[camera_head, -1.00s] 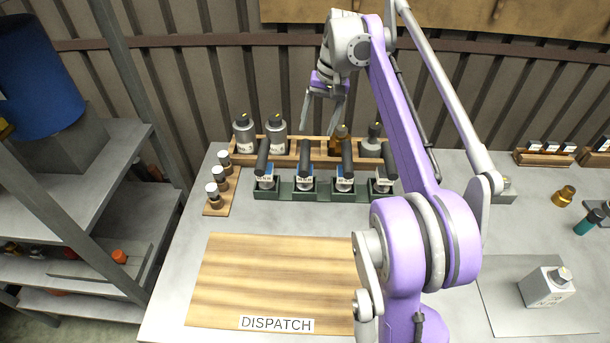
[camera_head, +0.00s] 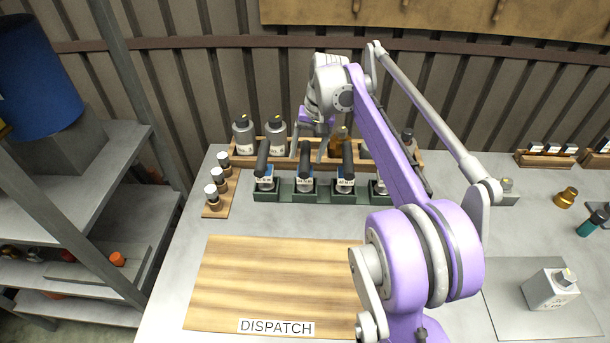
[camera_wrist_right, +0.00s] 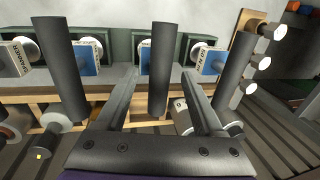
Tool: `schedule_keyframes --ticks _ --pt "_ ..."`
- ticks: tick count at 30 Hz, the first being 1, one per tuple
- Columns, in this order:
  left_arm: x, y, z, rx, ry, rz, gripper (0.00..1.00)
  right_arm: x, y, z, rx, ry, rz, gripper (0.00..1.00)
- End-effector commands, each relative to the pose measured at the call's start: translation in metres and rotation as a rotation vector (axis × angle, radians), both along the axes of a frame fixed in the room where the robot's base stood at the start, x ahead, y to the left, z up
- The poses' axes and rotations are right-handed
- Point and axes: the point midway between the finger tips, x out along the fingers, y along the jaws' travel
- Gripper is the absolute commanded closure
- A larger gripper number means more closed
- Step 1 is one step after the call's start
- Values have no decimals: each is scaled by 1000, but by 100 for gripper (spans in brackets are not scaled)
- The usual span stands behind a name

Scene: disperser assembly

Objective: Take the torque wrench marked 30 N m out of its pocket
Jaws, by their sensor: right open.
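Several tools with black handles stand in a green pocket rack (camera_head: 325,198). The second from the left (camera_head: 305,152) has a white label that is too small to read surely. My right gripper (camera_head: 309,148) is open at that tool's handle. In the right wrist view the black handle (camera_wrist_right: 158,45) stands upright between the two spread fingers, with a gap on both sides; its label is partly hidden. The neighbouring handles (camera_wrist_right: 62,70) and (camera_wrist_right: 235,70) stand outside the fingers. I cannot tell surely which tool is marked 30 N m. My left gripper is not in view.
A wooden rack with grey bottles (camera_head: 276,137) and an amber bottle stands behind the green rack. A small wooden strip (camera_head: 228,200) with several capped jars is at the left. The DISPATCH board (camera_head: 270,280) in front is clear. A grey canister (camera_head: 550,290) stands at the right.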

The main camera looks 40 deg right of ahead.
Motion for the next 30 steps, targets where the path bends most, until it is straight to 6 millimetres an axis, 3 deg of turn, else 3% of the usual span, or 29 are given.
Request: schedule_keyframes --ticks 22,30 --pt "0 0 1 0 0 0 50 0 0 -5 0 0 0 31" --pt "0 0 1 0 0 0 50 0 0 -5 0 0 0 79"
